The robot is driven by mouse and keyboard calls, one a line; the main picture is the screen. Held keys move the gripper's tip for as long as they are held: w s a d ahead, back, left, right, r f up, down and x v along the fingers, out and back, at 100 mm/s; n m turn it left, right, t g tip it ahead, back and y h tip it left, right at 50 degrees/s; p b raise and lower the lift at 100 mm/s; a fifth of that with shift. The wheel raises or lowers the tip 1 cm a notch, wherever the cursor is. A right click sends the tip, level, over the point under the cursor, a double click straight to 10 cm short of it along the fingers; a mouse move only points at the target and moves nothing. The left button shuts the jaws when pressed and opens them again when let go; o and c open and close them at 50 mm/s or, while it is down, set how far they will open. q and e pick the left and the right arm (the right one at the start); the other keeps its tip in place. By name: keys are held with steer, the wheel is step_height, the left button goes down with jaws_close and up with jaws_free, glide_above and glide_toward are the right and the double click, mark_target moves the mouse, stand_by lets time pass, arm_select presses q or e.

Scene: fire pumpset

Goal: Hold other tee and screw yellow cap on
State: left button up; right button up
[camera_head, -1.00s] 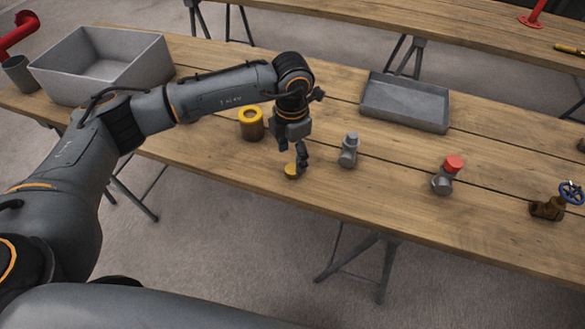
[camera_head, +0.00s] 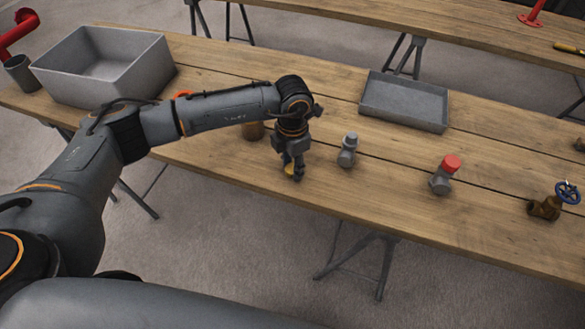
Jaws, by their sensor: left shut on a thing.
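My left gripper (camera_head: 294,171) points down at the wooden table near its front edge. It is shut on the yellow cap (camera_head: 290,169), which shows only partly between the fingers. A grey tee (camera_head: 347,151) stands just right of the gripper, apart from it, with a grey top. Another grey tee (camera_head: 440,184) stands farther right and has a red cap (camera_head: 451,164) on it. My right gripper is not in view.
A brown container (camera_head: 254,131) stands behind my left forearm, partly hidden. A large grey bin (camera_head: 132,80) is at back left, with a dark cup (camera_head: 20,74) beside it. A shallow grey tray (camera_head: 403,118) lies behind the tees. A brass valve with a blue handwheel (camera_head: 569,192) is at right.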

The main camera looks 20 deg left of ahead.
arm_select(q)
steer(key=shift+r, duration=0.5)
step_height(320, 180, up, 2)
steer(key=shift+s+d+r+b, duration=0.1)
steer(key=shift+r+b, duration=0.15)
steer(key=shift+b, duration=0.05)
steer(key=s+d+r+b, duration=0.3)
steer(key=s+d+r, duration=0.6)
steer(key=s, duration=0.1)
steer(key=shift+s+r, duration=0.25)
steer(key=shift+s, duration=0.05)
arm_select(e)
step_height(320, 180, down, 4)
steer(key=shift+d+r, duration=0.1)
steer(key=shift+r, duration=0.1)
arm_select(q)
steer(key=shift+a, duration=0.1)
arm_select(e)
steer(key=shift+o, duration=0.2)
